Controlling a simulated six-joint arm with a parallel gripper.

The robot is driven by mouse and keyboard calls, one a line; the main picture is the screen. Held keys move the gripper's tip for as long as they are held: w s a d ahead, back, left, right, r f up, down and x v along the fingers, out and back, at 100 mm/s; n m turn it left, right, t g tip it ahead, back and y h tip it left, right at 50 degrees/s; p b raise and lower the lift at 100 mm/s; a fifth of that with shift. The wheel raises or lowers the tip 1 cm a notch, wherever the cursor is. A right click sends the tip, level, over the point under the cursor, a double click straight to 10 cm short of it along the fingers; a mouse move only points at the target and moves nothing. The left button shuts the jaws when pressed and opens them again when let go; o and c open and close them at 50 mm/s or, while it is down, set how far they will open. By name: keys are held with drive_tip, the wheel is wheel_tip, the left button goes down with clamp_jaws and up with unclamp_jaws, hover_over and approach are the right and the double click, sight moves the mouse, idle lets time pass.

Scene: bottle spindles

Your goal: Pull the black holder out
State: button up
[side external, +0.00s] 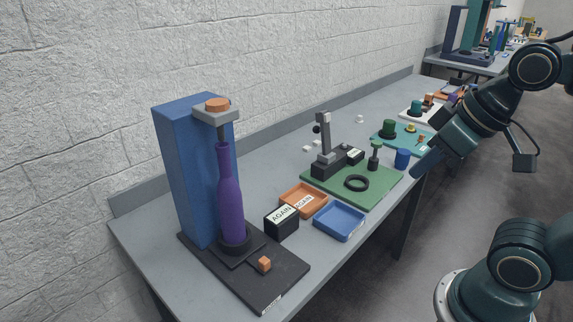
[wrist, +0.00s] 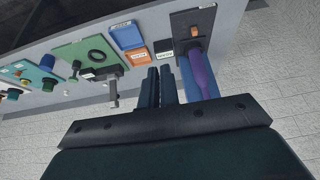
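A grey arm with an orange knob (side external: 217,104) sits over the bottle's top. A small orange block (side external: 264,264) is on the black base in front. The tower and bottle (wrist: 205,75) also show in the wrist view. My gripper (side external: 418,171) is well to the right of the holder, in the air near the table's front edge. Its fingers (wrist: 160,75) lie close together with nothing visible between them.
Right of the holder are a black box labelled AGAIN (side external: 281,222), an orange tray (side external: 303,196) and a blue tray (side external: 339,222). Further right is a green board (side external: 335,187) with a black stand and ring. A blue cup (side external: 402,158) is near my gripper. A block wall runs behind.

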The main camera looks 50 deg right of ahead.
drive_tip(key=o, duration=0.7)
drive_tip(key=shift+w, duration=0.15)
drive_tip(key=shift+o, duration=0.2)
drive_tip(key=shift+w+a+r, duration=0.1)
drive_tip(key=shift+w+a, duration=0.05)
drive_tip(key=shift+w, duration=0.45)
drive_tip(key=g, duration=0.6)
hover_over(264, 260)
wheel_tip(264, 260, down, 18)
wheel_tip(264, 260, down, 14)
drive_tip(key=shift+r, duration=0.15)
